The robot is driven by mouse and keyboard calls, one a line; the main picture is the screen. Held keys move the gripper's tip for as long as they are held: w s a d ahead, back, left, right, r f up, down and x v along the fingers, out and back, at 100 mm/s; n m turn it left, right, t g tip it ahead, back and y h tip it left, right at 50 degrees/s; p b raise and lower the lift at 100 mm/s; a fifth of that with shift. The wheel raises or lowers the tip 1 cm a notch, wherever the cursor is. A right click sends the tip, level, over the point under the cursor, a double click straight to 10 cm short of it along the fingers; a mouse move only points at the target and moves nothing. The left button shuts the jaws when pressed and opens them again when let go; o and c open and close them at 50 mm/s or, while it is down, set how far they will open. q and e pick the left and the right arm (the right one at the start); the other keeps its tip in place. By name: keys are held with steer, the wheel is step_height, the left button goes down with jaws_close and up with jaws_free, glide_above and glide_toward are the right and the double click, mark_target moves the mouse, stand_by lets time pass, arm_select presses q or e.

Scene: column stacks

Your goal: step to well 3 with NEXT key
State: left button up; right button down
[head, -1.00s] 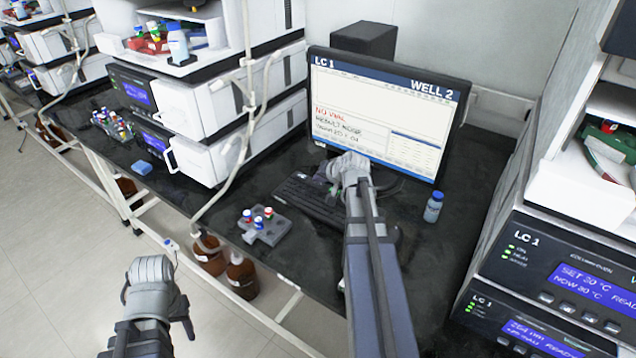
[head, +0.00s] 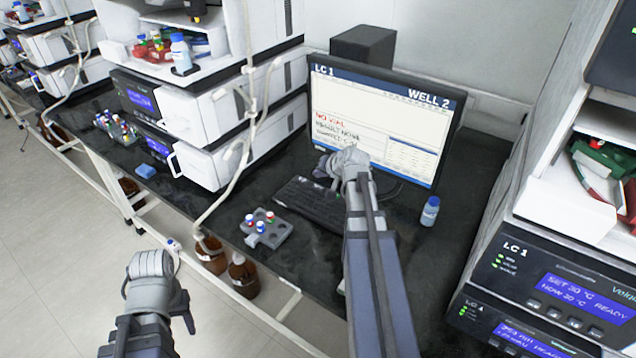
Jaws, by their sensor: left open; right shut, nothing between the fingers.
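The monitor (head: 420,122) stands at the back of the black bench and reads "LC 1" and "WELL 2", with "NO VIAL" in red. The black keyboard (head: 300,200) lies in front of it. My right gripper (head: 325,168) is shut and empty over the keyboard's far right part, in front of the screen's lower left. Its arm covers the right end of the keyboard. I cannot tell whether the fingertips touch a key, and the NEXT key cannot be made out. My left gripper (head: 172,248) is open and empty, low at the left, off the bench front.
A grey vial rack (head: 280,232) with several capped vials sits left of the keyboard. White instrument stacks rise on both sides. Brown bottles (head: 243,275) stand below the bench edge, and a tube hangs at the left.

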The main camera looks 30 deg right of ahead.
mark_target(319, 189)
steer(key=shift+r+p, duration=0.85)
steer(key=shift+r, duration=0.4)
steer(key=shift+r, duration=0.1)
stand_by(2.6)
step_height(319, 189, up, 4)
steer(key=p, duration=0.4)
steer(key=shift+f, duration=0.2)
steer(key=shift+f, duration=0.1)
step_height(319, 189, down, 9)
steer(key=b, duration=0.9)
stand_by(1.5)
steer(key=shift+f+b, duration=0.25)
steer(key=shift+b, duration=0.15)
